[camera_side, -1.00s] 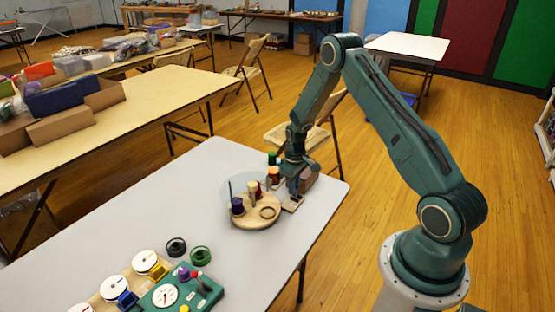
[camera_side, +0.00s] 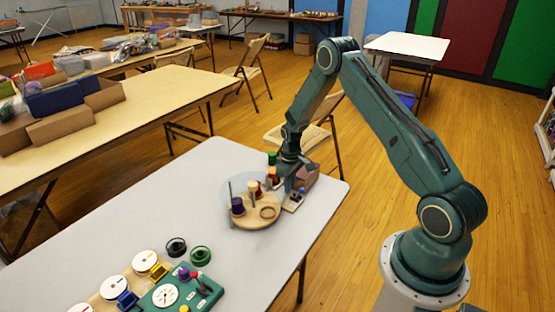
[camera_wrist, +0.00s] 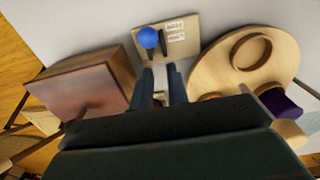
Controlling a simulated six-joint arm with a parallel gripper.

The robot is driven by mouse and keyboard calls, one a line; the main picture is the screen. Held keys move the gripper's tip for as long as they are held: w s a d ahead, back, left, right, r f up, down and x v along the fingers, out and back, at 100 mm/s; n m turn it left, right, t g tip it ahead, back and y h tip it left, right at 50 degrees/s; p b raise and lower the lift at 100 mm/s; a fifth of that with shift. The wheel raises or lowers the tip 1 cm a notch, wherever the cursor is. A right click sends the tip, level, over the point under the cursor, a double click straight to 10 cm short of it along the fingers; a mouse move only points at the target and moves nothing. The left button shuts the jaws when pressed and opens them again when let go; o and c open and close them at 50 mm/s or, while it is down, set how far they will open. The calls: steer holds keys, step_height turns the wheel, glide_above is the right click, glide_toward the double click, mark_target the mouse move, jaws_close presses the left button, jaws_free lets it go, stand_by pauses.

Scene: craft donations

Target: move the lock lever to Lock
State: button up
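The lock lever has a blue ball knob (camera_wrist: 148,38) on a dark stem. It stands on a small tan plate (camera_wrist: 188,24) with white labels too small to read. The plate (camera_side: 292,205) also shows in the side view, near the table's right edge, with the blue knob (camera_side: 302,190) over it. My gripper (camera_wrist: 161,75) is open and empty, its two dark fingers apart. The fingertips are close to the plate's near edge, clear of the knob. In the side view, my gripper (camera_side: 288,180) is just behind and left of the lever.
A brown box (camera_wrist: 78,100) is close on the left in the wrist view. A round wooden board (camera_wrist: 215,72) with a ring and a purple piece (camera_wrist: 280,103) is close on the right. Dials and a green panel (camera_side: 190,290) stand at the table's near end.

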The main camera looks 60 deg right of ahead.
step_height(320, 180, up, 8)
steer(key=shift+f, duration=0.2)
stand_by(1.0)
